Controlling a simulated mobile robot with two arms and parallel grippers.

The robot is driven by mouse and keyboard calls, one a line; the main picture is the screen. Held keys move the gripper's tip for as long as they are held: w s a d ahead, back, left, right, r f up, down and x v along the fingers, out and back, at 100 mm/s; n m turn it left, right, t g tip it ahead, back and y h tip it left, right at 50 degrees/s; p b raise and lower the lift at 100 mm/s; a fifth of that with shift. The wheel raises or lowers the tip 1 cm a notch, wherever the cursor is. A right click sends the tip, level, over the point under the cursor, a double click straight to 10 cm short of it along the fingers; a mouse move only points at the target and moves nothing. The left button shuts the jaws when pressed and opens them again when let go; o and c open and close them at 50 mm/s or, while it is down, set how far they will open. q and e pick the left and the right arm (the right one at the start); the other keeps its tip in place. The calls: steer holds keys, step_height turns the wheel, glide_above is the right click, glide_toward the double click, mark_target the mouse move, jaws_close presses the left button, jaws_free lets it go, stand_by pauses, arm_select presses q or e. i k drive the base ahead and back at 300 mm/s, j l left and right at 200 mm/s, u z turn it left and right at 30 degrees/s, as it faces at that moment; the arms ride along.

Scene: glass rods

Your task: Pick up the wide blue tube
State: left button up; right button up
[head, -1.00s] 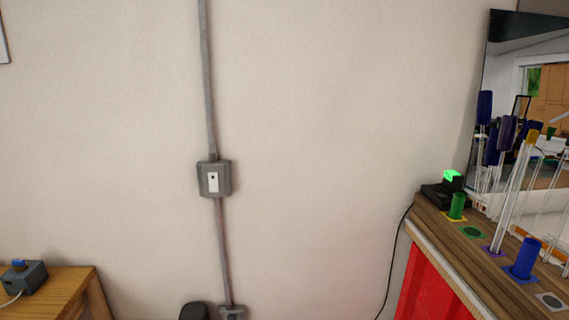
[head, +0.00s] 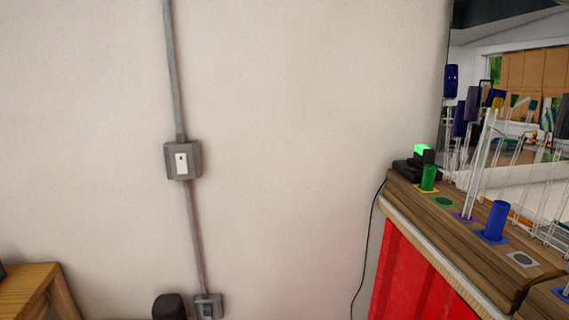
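A wide blue tube (head: 496,221) stands upright on a blue square mark on the wooden bench top (head: 500,264) at the right. Glass rods (head: 480,165) stand behind it and to its left, some with coloured caps. A shorter green tube (head: 428,178) stands further back on a yellow mark. Neither of my grippers shows in the head view, so I see nothing held.
A black device with a lit green top (head: 422,150) sits at the bench's far end. A red panel (head: 412,278) is below the bench top. A wooden table (head: 32,290) is at the lower left. A wall switch (head: 182,161) is on the bare wall.

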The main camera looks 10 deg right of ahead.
mark_target(496, 225)
steer(key=z, duration=1.4)
